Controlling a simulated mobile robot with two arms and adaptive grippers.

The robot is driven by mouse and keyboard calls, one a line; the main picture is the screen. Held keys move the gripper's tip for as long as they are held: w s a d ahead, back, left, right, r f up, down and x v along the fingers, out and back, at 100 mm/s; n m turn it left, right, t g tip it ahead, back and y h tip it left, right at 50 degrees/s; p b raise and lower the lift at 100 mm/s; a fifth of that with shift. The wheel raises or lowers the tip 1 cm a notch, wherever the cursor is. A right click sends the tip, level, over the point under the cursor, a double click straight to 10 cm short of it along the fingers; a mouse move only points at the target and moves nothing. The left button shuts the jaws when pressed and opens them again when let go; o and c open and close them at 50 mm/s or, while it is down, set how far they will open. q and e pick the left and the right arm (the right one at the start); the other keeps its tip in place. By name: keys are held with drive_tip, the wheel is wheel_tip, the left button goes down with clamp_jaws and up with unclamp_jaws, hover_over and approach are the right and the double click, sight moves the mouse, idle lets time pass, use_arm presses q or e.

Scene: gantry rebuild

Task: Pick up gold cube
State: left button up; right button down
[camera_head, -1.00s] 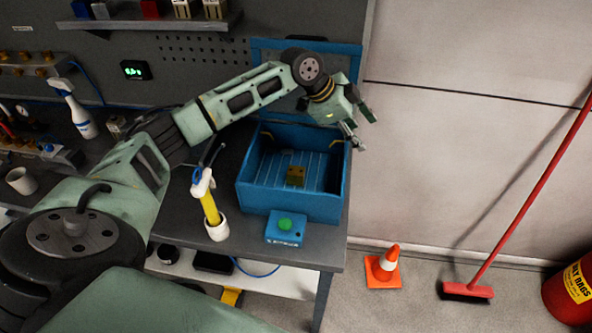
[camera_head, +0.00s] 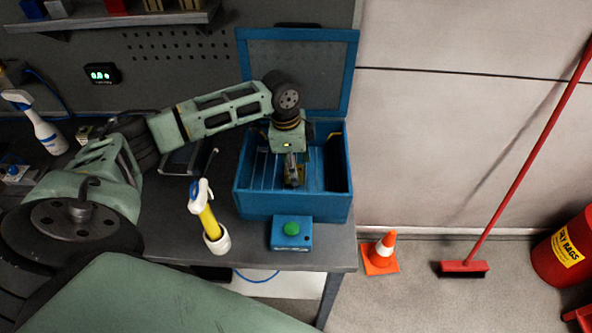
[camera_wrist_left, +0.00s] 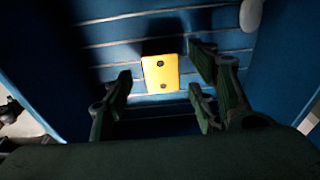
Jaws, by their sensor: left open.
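The gold cube (camera_wrist_left: 160,74) lies on the slatted floor of the blue box (camera_head: 290,206). In the left wrist view it shows a yellow face with two dark dots. In the head view only a bit of gold shows beside the fingers; the gripper hides most of it. My left gripper (camera_head: 292,172) reaches down into the box over the cube. In the left wrist view my left gripper (camera_wrist_left: 160,92) is open, with its fingers on either side of the cube and a gap on both sides. My right gripper is not in view.
The box's blue lid (camera_head: 300,70) stands open behind it. A blue button box with a green button (camera_head: 291,229) sits in front. The box walls surround the gripper closely.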

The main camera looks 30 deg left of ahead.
use_arm(q)
drive_tip(key=shift+a+f, duration=0.1)
drive_tip(key=shift+f, duration=0.55)
drive_tip(key=shift+a+f, duration=0.1)
drive_tip(key=shift+f, duration=0.4)
drive_tip(key=c, duration=0.8)
drive_tip(key=shift+w, duration=0.1)
clamp_jaws()
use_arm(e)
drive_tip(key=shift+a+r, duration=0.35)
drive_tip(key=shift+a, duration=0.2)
